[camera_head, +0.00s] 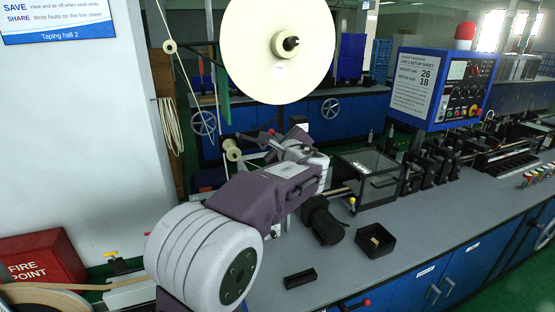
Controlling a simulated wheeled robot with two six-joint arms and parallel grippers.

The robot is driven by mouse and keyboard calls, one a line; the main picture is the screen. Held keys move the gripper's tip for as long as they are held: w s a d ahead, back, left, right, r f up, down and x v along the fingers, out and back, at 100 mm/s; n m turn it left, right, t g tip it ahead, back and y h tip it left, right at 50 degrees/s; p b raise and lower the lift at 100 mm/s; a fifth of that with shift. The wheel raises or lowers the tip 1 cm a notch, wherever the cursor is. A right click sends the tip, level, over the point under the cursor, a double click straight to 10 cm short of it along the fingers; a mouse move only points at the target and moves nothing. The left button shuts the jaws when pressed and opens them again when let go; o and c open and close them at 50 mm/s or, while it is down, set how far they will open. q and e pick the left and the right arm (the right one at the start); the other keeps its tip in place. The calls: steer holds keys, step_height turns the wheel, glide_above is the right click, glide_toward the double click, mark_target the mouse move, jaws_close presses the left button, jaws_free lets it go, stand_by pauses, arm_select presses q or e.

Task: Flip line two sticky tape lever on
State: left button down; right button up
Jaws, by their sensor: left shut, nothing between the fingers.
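My left arm comes in from the lower left and reaches toward the back of the bench. My left gripper (296,139) is shut and empty, near the foot of the large cream tape reel (262,70). A small red tip (271,132) shows beside the gripper, below the reel; I cannot tell whether it is the tape lever or whether the gripper touches it. A yellow-knobbed part (352,202) stands on the bench right of my forearm. A red knob (366,302) shows at the bench's front edge. My right gripper is out of view.
A clear-lidded box (368,162), a black motor (322,222), an open black tray (376,241) and a small black block (300,278) are on the grey bench. A blue control panel (464,88) with a line 2 sheet stands at right. Bare bench lies at front right.

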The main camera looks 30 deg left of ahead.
arm_select(q)
steer(key=n+b, duration=0.1)
steer(key=b, duration=0.1)
steer(key=a+n+t+b, duration=0.1)
steer(key=n+b, duration=0.1)
steer(key=b, duration=0.1)
steer(key=s+r+n+b, duration=0.1)
steer(key=n+b, duration=0.1)
steer(key=b, duration=0.1)
steer(key=shift+s+a+r+t, duration=0.1)
steer(key=shift+a+t, duration=0.15)
steer(key=shift+t, duration=0.05)
stand_by(0.3)
